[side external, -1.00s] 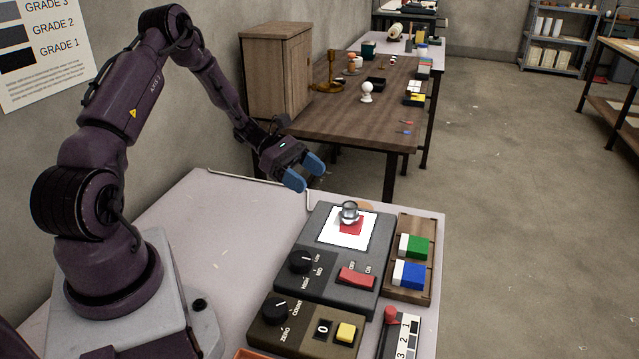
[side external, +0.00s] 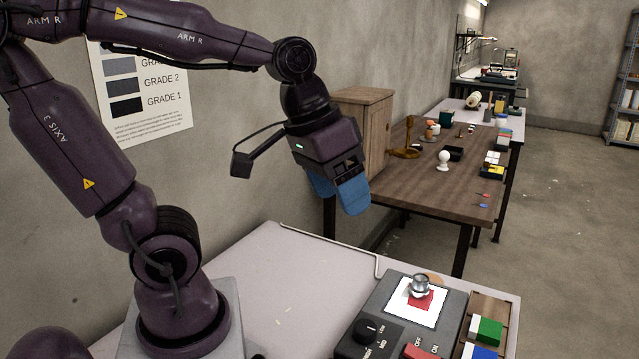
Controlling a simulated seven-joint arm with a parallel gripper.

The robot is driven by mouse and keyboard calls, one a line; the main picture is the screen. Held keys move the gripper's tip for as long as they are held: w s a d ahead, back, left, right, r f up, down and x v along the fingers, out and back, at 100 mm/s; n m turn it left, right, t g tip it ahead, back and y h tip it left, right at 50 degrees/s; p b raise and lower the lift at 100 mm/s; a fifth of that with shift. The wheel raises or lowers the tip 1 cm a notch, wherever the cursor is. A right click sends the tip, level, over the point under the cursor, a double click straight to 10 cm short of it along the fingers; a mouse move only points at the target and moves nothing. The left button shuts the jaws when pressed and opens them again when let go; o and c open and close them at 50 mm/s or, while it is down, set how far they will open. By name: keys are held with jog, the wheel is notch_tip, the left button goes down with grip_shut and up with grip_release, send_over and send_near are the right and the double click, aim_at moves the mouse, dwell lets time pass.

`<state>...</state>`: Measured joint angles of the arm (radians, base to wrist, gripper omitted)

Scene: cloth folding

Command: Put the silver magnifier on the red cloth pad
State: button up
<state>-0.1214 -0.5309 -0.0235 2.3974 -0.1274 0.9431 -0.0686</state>
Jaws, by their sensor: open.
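A small silver magnifier (side external: 420,284) stands on the lit white panel of a dark grey device at the lower right. It overlaps the upper part of a red cloth pad (side external: 421,300) in the picture. From this angle I cannot tell how much of its base rests on the red. My gripper (side external: 340,196), with blue fingers, is open and empty. It is raised above the pale bench, up and to the left of the magnifier and clear of it.
The grey device (side external: 372,322) has a knob and a red switch. A wooden tray (side external: 490,304) with green and blue blocks sits to its right. The pale bench (side external: 270,285) is clear on the left. A wooden cabinet (side external: 365,125) and brown table (side external: 440,190) stand behind.

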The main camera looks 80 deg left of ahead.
jog(key=s+m, duration=0.1)
jog(key=s+r+m+t, duration=0.1)
jog(key=shift+s+d+m+t+y, duration=0.2)
jog(key=shift+s+m+t+y, duration=0.1)
jog(key=shift+s, duration=0.05)
dwell(1.0)
